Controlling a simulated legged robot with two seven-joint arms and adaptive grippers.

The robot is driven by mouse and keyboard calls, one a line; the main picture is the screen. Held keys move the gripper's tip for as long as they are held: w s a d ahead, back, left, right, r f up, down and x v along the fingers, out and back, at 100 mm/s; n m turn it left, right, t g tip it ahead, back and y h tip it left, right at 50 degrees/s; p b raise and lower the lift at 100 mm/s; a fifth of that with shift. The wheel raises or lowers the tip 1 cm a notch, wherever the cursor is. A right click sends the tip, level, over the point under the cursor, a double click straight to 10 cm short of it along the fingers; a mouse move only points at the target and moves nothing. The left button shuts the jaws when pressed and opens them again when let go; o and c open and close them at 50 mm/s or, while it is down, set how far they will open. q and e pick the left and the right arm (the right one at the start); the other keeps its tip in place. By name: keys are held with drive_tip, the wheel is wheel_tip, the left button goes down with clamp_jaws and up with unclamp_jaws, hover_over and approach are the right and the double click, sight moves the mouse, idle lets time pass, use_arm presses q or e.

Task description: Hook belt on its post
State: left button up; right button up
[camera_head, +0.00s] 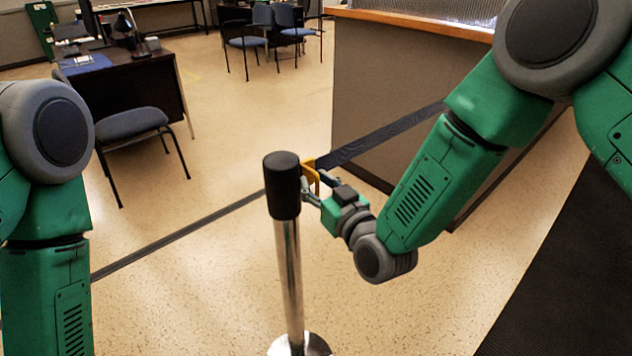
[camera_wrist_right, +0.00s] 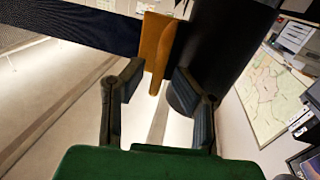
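The post (camera_head: 290,265) stands upright in the middle of the head view, chrome with a black top (camera_head: 282,185). The belt (camera_head: 385,134) is a dark strap coming from the right, partly behind my right arm. Its orange-yellow end clip (camera_head: 309,166) is at the right side of the black top; I cannot tell whether it is hooked. In the wrist view, the clip (camera_wrist_right: 157,45) is close to the dark post top (camera_wrist_right: 215,40). My right gripper (camera_head: 312,185) is at the clip, its fingers (camera_wrist_right: 157,78) apart on either side of its lower end. My left gripper is out of view.
Another dark strap (camera_head: 185,232) runs from the post's far side to the left. A grey counter (camera_head: 400,85) stands behind my right arm. A desk (camera_head: 130,85) and a chair (camera_head: 135,125) are at the left. Open floor surrounds the post; a dark mat (camera_head: 580,260) lies at right.

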drive_tip(key=shift+s, duration=0.1)
drive_tip(key=v, duration=0.7)
drive_tip(key=shift+s+d, duration=0.2)
drive_tip(key=shift+s, duration=0.15)
drive_tip(key=s+d+f+m+g+h, duration=0.15)
drive_tip(key=s+d+f+g, duration=0.3)
drive_tip(key=f, duration=0.45)
drive_tip(key=s+d+f+m+g+h, duration=0.1)
drive_tip(key=s+d+f+g+h, duration=0.2)
drive_tip(key=s+d+f, duration=0.45)
drive_tip(key=s+d+f+m+g+h, duration=0.1)
drive_tip(key=s+d+f+g, duration=0.3)
drive_tip(key=s, duration=0.5)
drive_tip(key=s+d+f+m+g+h, duration=0.1)
drive_tip(key=s+d+f+g, duration=0.3)
drive_tip(key=s, duration=0.6)
drive_tip(key=shift+d+f+h, duration=0.55)
drive_tip(key=shift+d+h, duration=0.05)
drive_tip(key=shift+h, duration=0.25)
